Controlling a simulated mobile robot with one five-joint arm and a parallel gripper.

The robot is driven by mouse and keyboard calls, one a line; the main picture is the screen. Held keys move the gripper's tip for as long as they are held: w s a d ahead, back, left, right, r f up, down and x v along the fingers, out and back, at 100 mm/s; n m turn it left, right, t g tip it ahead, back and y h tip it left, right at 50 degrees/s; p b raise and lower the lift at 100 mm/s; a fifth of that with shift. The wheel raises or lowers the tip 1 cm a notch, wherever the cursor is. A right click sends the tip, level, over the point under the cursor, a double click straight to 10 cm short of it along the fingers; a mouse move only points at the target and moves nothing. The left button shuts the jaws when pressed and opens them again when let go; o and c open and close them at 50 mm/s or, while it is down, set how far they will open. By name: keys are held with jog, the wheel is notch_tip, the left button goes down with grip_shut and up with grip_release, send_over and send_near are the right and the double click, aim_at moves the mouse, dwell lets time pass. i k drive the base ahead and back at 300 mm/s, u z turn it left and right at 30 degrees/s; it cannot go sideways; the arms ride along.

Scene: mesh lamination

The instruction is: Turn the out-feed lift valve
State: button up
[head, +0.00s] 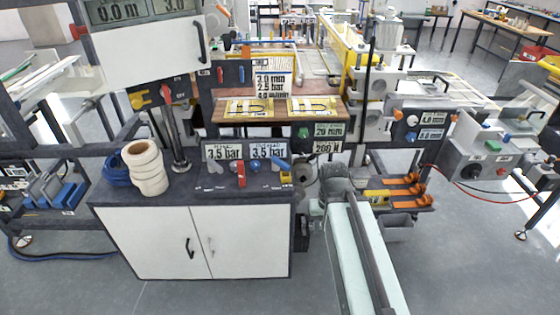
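Several small valve handles and knobs show, but their labels are too small to tell which one is the out-feed lift valve. On the front panel a red lever (241,172) stands between two pressure displays reading 3.5 bar (268,151). My pale arm reaches up from the bottom right of centre to a grey joint (334,181) in front of the machine. Its fingers cannot be made out.
A white cabinet (198,242) with a dark top stands at the front left, bearing rolls of tape (146,168). Orange-handled clamps (404,191) lie on a low shelf right of my arm. Red and black cables cross at the right. Grey floor is open in front.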

aim_at(278, 163)
jog(key=u, duration=0.35)
jog(key=k, duration=1.15)
jog(key=u, duration=0.55)
jog(key=i, duration=1.35)
jog(key=u, duration=0.9)
